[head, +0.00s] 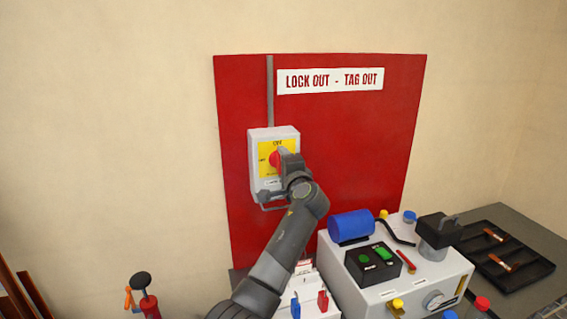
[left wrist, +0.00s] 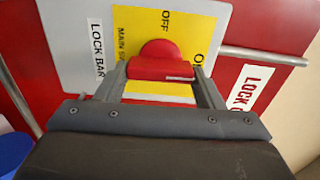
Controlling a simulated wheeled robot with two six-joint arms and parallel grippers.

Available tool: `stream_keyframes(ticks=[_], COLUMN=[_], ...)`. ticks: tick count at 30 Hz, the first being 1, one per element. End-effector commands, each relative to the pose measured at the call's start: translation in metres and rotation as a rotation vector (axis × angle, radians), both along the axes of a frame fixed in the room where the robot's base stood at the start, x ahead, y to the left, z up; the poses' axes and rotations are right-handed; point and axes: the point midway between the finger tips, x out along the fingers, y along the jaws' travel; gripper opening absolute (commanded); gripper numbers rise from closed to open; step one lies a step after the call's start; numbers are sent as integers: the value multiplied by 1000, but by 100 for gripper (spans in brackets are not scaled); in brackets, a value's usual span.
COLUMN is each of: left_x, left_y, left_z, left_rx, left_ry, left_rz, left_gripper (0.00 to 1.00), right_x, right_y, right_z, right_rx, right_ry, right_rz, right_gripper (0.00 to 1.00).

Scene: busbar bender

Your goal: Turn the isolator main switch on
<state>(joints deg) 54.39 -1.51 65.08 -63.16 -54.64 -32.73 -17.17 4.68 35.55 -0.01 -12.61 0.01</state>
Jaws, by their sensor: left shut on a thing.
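The isolator main switch is a light grey box (head: 259,182) with a yellow plate, on a red lock out board (head: 350,150). Its red rotary handle (left wrist: 160,62) shows in the left wrist view on the yellow plate (left wrist: 126,30), with the words OFF and MAIN printed around it. My left gripper (left wrist: 162,75) is shut on the red handle, one finger on each side. In the head view my left gripper (head: 285,160) covers part of the handle and the box's right side. My right gripper is not in view.
A grey machine box (head: 345,285) with a blue motor (head: 351,226), green buttons and a black fitting stands below right of the board. A black tray (head: 512,275) lies at the far right. A grey conduit (head: 270,90) runs up from the switch. Small red and blue padlocks hang below.

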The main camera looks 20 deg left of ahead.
Motion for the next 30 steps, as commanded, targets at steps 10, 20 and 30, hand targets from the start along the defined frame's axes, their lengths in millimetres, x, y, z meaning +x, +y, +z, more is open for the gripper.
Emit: stream_keyframes(ticks=[10,20,30], left_x=[0,0,0], left_y=[0,0,0], left_z=[0,0,0], left_rx=[35,35,33], left_ry=[23,23,22], left_rz=[0,0,0], left_gripper=[39,70,84], right_x=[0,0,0], right_y=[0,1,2], right_z=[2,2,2], right_rx=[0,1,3], right_ry=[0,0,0], right_rz=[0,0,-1], right_gripper=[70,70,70])
